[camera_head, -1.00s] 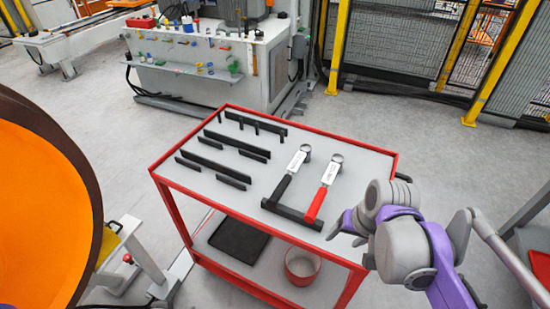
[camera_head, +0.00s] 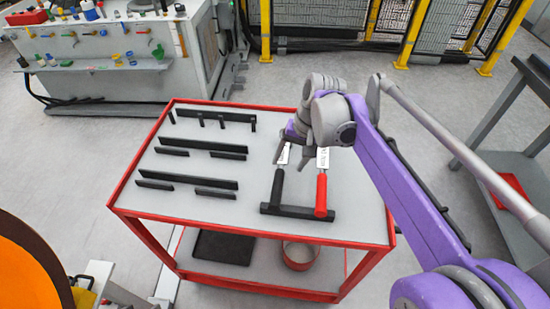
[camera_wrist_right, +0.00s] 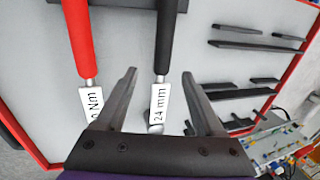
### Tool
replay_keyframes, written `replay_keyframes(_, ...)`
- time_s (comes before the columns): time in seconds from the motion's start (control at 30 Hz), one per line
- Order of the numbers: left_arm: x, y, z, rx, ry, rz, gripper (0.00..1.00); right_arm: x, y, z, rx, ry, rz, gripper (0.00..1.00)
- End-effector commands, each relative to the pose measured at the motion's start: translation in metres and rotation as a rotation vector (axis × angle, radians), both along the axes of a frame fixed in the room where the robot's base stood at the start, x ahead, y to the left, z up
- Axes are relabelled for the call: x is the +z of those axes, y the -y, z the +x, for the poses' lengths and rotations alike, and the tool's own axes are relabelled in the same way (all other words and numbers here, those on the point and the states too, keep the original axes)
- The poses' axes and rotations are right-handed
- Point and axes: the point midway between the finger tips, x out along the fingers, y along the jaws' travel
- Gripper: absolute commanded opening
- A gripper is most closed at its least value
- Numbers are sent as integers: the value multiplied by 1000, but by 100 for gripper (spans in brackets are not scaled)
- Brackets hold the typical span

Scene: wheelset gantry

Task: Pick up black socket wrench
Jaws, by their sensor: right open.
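The black socket wrench lies on the grey cart top, its black handle (camera_head: 277,188) toward the front and its white label partly showing. In the right wrist view its handle (camera_wrist_right: 165,38) and "24 mm" label show between my fingers. My right gripper (camera_head: 298,147) is open above the wrench's far part and hides its head in the head view. In the wrist view the open fingers (camera_wrist_right: 158,76) stand on either side of the wrench. I cannot tell whether they touch it. My left gripper is not in view.
A red-handled wrench (camera_head: 321,192) lies close to the right of the black one. A black bar (camera_head: 299,211) lies across the handle ends. Several black bars (camera_head: 198,145) fill the cart's left side. The red cart rim (camera_head: 250,237) borders the top.

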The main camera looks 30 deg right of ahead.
Motion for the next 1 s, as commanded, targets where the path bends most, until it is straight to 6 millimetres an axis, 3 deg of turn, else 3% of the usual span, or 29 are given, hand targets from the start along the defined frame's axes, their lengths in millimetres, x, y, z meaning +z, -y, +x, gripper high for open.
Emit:
replay_keyframes(0.1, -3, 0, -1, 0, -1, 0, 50, -21, -5, 3, 1, 0, -1, 70)
replay_keyframes(0.37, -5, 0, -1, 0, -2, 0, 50, -42, -11, 7, 2, 0, -1, 70)
replay_keyframes(0.63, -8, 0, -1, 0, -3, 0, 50, -78, -23, 14, 1, 1, -1, 70)
replay_keyframes(0.97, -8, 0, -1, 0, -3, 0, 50, -87, -25, 16, 1, 1, -1, 70)
replay_keyframes(1.0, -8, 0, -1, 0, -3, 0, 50, -86, -25, 16, 1, 1, -1, 66)
